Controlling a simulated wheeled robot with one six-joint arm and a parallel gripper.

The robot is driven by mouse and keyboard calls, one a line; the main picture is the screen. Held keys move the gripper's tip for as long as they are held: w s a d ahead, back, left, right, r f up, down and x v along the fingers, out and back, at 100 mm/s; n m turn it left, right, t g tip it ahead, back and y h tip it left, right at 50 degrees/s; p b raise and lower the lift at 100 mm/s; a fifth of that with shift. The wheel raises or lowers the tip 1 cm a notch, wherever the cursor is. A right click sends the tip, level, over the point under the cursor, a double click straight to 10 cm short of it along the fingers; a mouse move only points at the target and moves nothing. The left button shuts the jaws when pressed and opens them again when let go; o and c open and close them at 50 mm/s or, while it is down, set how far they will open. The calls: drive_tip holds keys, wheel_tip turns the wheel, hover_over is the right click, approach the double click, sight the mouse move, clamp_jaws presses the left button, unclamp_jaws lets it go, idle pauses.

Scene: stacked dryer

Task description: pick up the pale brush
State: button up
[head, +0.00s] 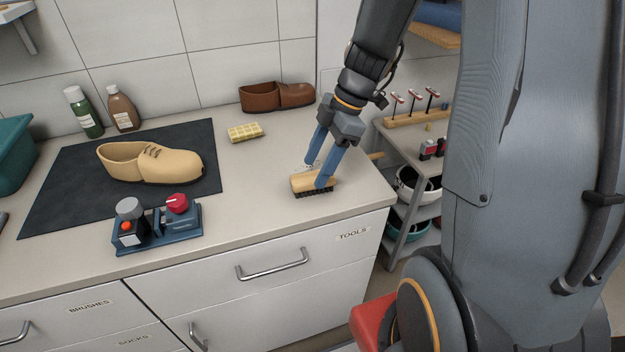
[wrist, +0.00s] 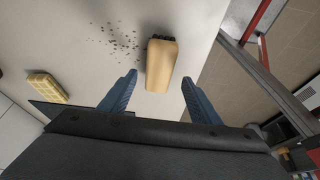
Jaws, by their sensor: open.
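The pale brush (head: 301,183) has a light wooden body and dark bristles, and lies bristles down on the counter near its right end. In the wrist view the pale brush (wrist: 161,66) is ahead of and between the finger lines. My gripper (head: 321,178) is over the brush from above, with blue fingers apart; one finger hides part of the brush. In the wrist view my gripper (wrist: 158,90) is open and empty, with space on both sides of the brush. I cannot tell how far the fingertips are above the counter.
A yellow sponge (head: 245,132) and a brown shoe (head: 277,97) lie behind. A tan shoe (head: 150,162) stands on a dark mat (head: 70,195). Dark crumbs (wrist: 117,42) lie beside the brush. The counter edge is close on the right.

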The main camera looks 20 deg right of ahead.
sight(314, 176)
drive_tip(key=shift+d+p+x, duration=0.15)
drive_tip(key=shift+p+x, duration=0.25)
drive_tip(key=shift+x, duration=0.7)
drive_tip(key=shift+d+p+x, duration=0.1)
drive_tip(key=shift+p+x, duration=0.25)
drive_tip(key=shift+x, duration=0.75)
drive_tip(key=shift+f, duration=0.1)
drive_tip(key=c, duration=1.2)
drive_tip(key=shift+o, duration=0.2)
drive_tip(key=shift+w, duration=0.1)
